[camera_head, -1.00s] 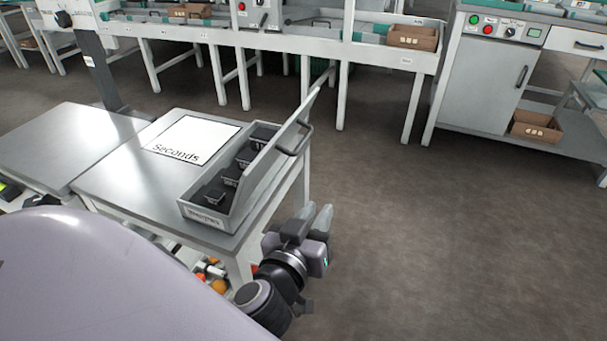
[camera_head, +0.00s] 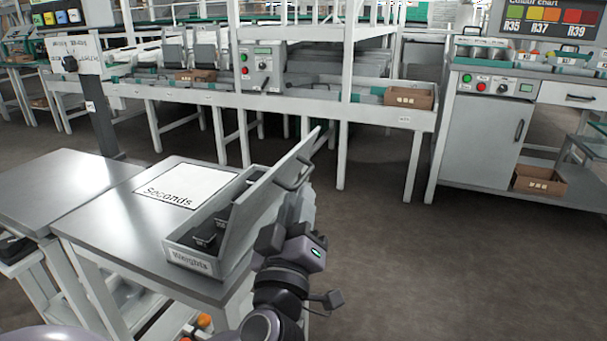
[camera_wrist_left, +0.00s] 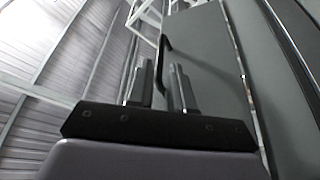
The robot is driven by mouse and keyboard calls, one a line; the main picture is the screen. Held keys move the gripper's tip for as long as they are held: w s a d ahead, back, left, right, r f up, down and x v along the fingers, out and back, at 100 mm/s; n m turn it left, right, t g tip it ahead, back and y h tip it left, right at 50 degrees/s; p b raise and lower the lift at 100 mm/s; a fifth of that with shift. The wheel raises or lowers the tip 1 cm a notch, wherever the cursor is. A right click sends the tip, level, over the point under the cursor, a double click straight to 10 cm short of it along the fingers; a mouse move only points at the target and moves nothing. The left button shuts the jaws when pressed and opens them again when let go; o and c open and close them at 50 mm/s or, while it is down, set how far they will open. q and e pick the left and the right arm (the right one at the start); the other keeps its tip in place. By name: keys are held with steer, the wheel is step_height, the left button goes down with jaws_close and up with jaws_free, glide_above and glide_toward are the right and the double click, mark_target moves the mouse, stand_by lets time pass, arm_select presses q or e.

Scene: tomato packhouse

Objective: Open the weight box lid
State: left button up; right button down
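The grey weight box (camera_head: 187,259), labelled "Weights", sits on the right edge of a metal table. Its lid (camera_head: 262,205) stands raised and tilted, with dark weights (camera_head: 208,237) showing inside. The lid's dark handle (camera_head: 297,176) is on its outer right face. My left gripper (camera_head: 297,207) is at the right of the lid, just below the handle in the head view. In the left wrist view its two fingers (camera_wrist_left: 162,88) are apart, and the handle (camera_wrist_left: 164,50) shows in the gap between them; I cannot tell whether they touch it. My right gripper is not in view.
A white "Seconds" sheet (camera_head: 185,185) lies on the table left of the box. A second metal table (camera_head: 65,185) adjoins at the left. A long conveyor bench (camera_head: 330,100) runs behind, with a grey cabinet (camera_head: 480,137) at right. The floor (camera_head: 430,260) right of the box is clear.

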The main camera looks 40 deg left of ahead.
mark_target(303, 178)
arm_select(q)
steer(key=shift+x, duration=3.05)
steer(key=shift+f, duration=0.1)
jaws_close()
